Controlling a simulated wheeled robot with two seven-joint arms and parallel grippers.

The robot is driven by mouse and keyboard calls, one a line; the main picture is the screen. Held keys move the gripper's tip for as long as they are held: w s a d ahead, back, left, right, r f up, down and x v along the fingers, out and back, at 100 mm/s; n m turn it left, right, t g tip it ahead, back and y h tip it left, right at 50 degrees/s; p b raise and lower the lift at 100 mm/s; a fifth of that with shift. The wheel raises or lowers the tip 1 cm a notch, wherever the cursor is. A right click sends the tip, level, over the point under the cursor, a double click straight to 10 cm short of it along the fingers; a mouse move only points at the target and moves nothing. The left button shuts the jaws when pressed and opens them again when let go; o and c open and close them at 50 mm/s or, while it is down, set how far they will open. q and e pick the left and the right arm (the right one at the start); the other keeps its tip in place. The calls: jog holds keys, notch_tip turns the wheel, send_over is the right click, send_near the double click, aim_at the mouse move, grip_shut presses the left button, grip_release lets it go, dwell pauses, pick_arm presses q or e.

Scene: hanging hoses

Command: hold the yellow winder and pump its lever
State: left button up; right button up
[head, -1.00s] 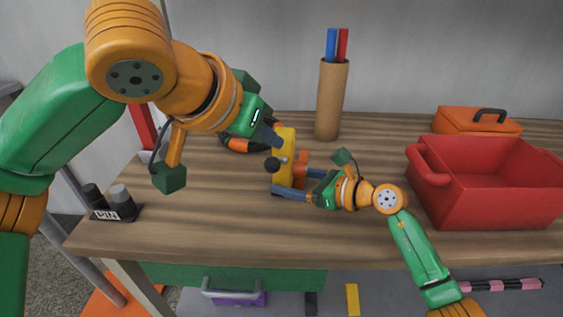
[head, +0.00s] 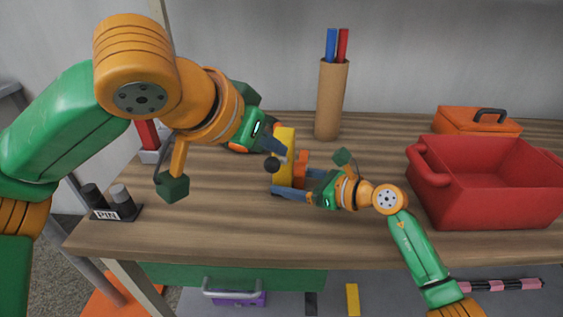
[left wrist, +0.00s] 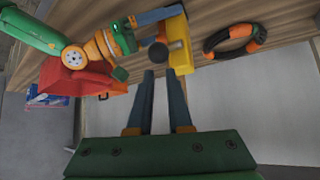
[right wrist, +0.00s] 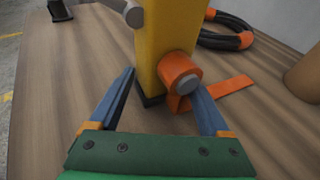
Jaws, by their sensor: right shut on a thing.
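The yellow winder (head: 284,146) stands upright on the wooden bench, with an orange spool (right wrist: 180,70) on its side. Its lever ends in a dark ball knob (head: 271,165) on the side facing me; the knob also shows in the left wrist view (left wrist: 158,54). My right gripper (head: 292,183) is shut on the lower part of the winder, one finger on each side. My left gripper (head: 275,143) is above the knob by the winder's top. Its fingers (left wrist: 161,76) are apart with nothing between them, and the knob lies just beyond the tips.
A black and orange hose coil (left wrist: 235,40) lies behind the winder. A cardboard tube with markers (head: 331,100) stands at the back. A red bin (head: 490,195) and an orange case (head: 475,121) are at right. A PIN holder (head: 116,206) sits at the front left.

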aim_at(270, 169)
pick_arm(q)
jog(key=shift+f, duration=0.55)
jog(key=shift+s+a+f, duration=0.1)
jog(key=shift+s+f, duration=0.2)
jog(key=shift+f, duration=0.3)
jog(key=shift+s+f, duration=0.25)
jog(key=shift+f, duration=0.3)
jog(key=shift+s+f, duration=0.25)
jog(key=shift+f, duration=1)
